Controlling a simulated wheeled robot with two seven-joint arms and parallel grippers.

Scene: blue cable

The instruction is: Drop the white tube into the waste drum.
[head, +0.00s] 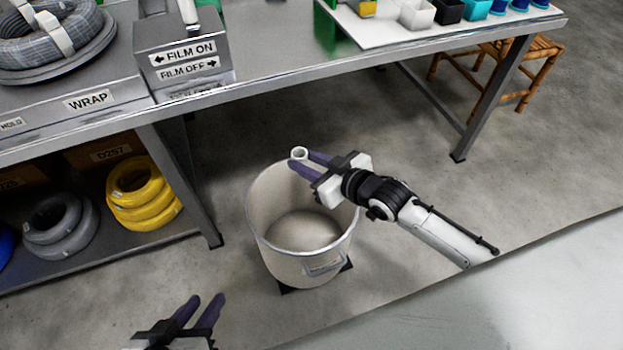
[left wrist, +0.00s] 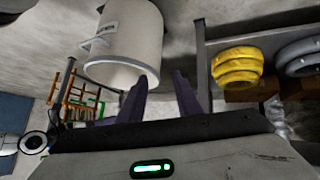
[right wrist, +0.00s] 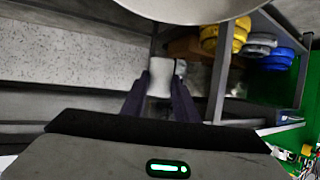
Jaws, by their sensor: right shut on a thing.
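The white tube (head: 299,154) is a short hollow piece between the purple fingertips of my right gripper (head: 304,161). My right gripper is shut on it and holds it over the far rim of the drum. The tube also shows between the fingers in the right wrist view (right wrist: 160,78). The waste drum (head: 275,255) is a cream open-topped bin standing on the floor, and the visible part of its inside looks empty. It shows in the left wrist view (left wrist: 125,45) too. My left gripper (head: 207,306) is open and empty, low at the left front.
A metal workbench (head: 330,85) runs behind the drum, with a film box (head: 185,60) and a grey coil (head: 50,45) on top. Yellow coils (head: 142,195) and grey coils (head: 60,225) lie on its lower shelf. A wooden stool (head: 540,60) stands at the back right.

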